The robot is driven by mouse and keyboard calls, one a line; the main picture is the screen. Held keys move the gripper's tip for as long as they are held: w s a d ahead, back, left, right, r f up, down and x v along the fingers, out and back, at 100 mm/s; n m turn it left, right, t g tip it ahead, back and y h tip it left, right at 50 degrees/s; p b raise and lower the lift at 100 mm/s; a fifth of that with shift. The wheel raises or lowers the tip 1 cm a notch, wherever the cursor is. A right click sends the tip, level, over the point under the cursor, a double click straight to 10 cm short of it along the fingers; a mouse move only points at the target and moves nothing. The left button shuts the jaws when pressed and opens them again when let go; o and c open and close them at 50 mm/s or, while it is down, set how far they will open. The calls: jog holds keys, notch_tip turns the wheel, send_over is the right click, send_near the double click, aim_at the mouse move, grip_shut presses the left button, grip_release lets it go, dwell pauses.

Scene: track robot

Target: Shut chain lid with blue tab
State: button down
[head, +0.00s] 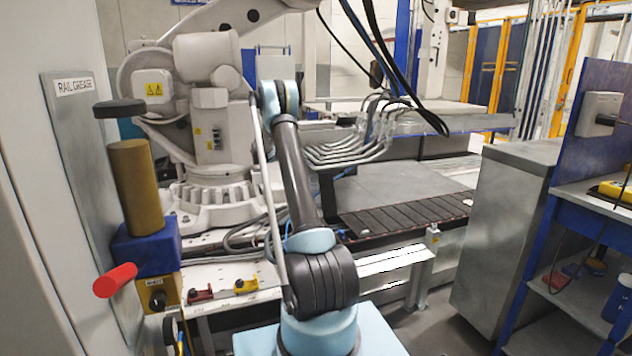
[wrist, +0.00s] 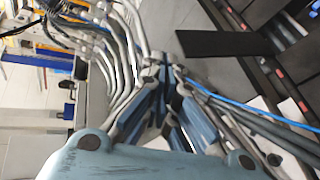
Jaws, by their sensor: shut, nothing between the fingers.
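My gripper (wrist: 165,75) shows in the wrist view with its blue-grey fingers shut and nothing between them. A dark flat plate, which looks like a raised chain lid (wrist: 222,43), sticks out from the black cable chain (wrist: 262,70) just right of the fingertips, apart from them. Small red marks show along the chain; I cannot clearly make out a blue tab on the lid. In the head view the black chain (head: 405,217) lies along a rail behind my arm.
A blue cable (wrist: 245,113) and grey hoses (wrist: 122,50) run close to the fingers. A large white robot arm (head: 215,110) stands at the left. A blue-and-yellow greaser (head: 145,250) with a red handle is near left. A grey cabinet (head: 500,230) stands at the right.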

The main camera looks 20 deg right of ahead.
jog(key=w+d+f+n+t+h, duration=0.1)
jog(key=w+f+h, duration=0.1)
jog(key=w+f, duration=0.35)
jog(key=w+d+f+n+h, duration=0.1)
jog(key=w+f, duration=0.2)
jog(key=f, duration=0.6)
jog(key=d, duration=0.9)
